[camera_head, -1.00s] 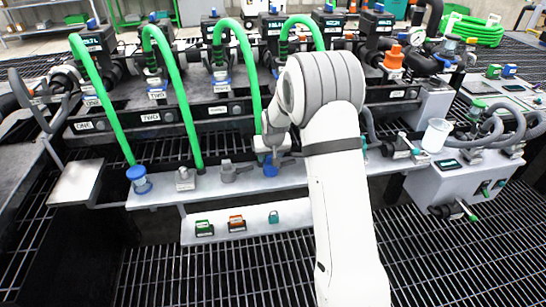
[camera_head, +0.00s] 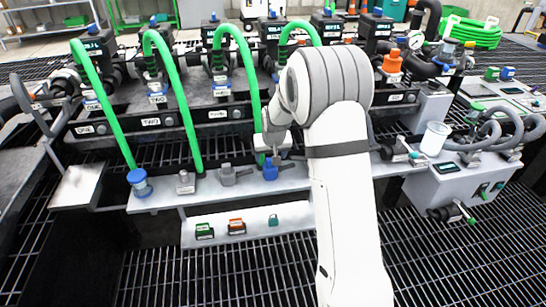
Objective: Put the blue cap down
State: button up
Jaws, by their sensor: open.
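A blue cap (camera_head: 270,170) stands on the grey shelf (camera_head: 215,187) in front of the manifold, to the right of two grey fittings. My gripper (camera_head: 274,154) is just above and behind the cap, with its jaws open. The cap appears to rest on the shelf, clear of the jaws or nearly so; the small gap is hard to judge. My white arm hides the shelf to the right of the cap. Another blue-topped part (camera_head: 138,180), with a clear body, stands at the left end of the shelf.
Grey fittings (camera_head: 228,174) and (camera_head: 185,182) stand on the shelf left of the cap. Green hoses (camera_head: 180,95) arch down close to my gripper. A lower ledge (camera_head: 255,235) holds small green, orange and teal items. A white cup (camera_head: 435,138) stands at right.

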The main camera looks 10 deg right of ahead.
jog(key=p+v, duration=0.2)
jog(key=v, duration=0.7)
jog(key=s+d+r+g, duration=0.1)
jog(key=s+r+g, duration=0.15)
jog(key=s, duration=1.45)
jog(key=s+r+g, duration=0.1)
jog(key=s+r, duration=0.3)
jog(key=s, duration=1.2)
notch_tip(320, 180, up, 31)
jog(key=t+p, duration=0.1)
jog(key=p, duration=2.7)
jog(key=shift+s+d+f, duration=0.2)
jog(key=shift+s, duration=0.2)
